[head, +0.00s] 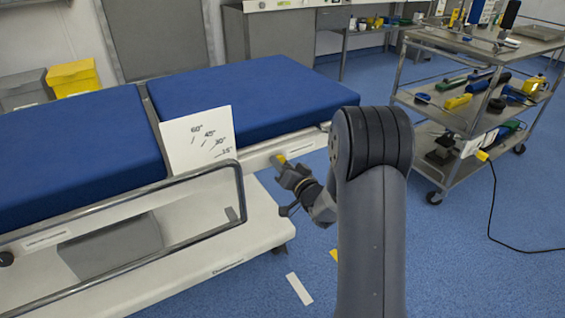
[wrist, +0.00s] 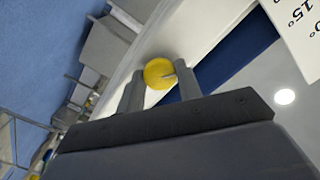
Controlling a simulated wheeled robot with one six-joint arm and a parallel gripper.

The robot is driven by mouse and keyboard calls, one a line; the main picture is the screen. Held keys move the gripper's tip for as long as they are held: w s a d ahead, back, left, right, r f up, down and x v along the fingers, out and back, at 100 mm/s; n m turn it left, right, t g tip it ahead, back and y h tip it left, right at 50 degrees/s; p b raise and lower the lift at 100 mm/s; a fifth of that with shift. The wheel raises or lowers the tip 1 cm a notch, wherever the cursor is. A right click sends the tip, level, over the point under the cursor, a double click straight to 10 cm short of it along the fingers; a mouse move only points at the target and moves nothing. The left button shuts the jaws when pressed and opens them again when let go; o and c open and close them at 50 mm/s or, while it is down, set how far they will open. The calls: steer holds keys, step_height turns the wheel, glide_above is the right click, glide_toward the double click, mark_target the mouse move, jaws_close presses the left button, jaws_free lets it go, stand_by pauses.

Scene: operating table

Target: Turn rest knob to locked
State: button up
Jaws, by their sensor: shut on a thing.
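The round yellow rest knob (head: 280,159) sits on the side rail of the operating table, just right of the white angle card (head: 197,140). My gripper (head: 287,166) reaches it from the right, with its fingertips at the knob. In the wrist view the yellow knob (wrist: 157,74) lies between the two fingers of my gripper (wrist: 160,70), which are shut on it. A thin pale mark shows on the knob's face near the right finger. Lock markings cannot be made out. The card (wrist: 300,30) also shows at the wrist view's upper right.
The blue-padded operating table (head: 250,97) fills the left, with a metal side rail loop (head: 130,205) in front. A tool trolley (head: 450,105) stands at the right, a black cable (head: 492,210) trailing on the floor. Blue floor between them is mostly clear.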

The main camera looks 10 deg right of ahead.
steer(key=m+p, duration=0.3)
steer(key=m, duration=0.7)
steer(key=shift+m, duration=0.3)
steer(key=shift+m+p, duration=0.3)
steer(key=o, duration=1)
steer(key=shift+c, duration=0.2)
steer(key=p+v, duration=0.1)
steer(key=v, duration=0.9)
steer(key=shift+s, duration=0.4)
steer(key=shift+d+r, duration=0.1)
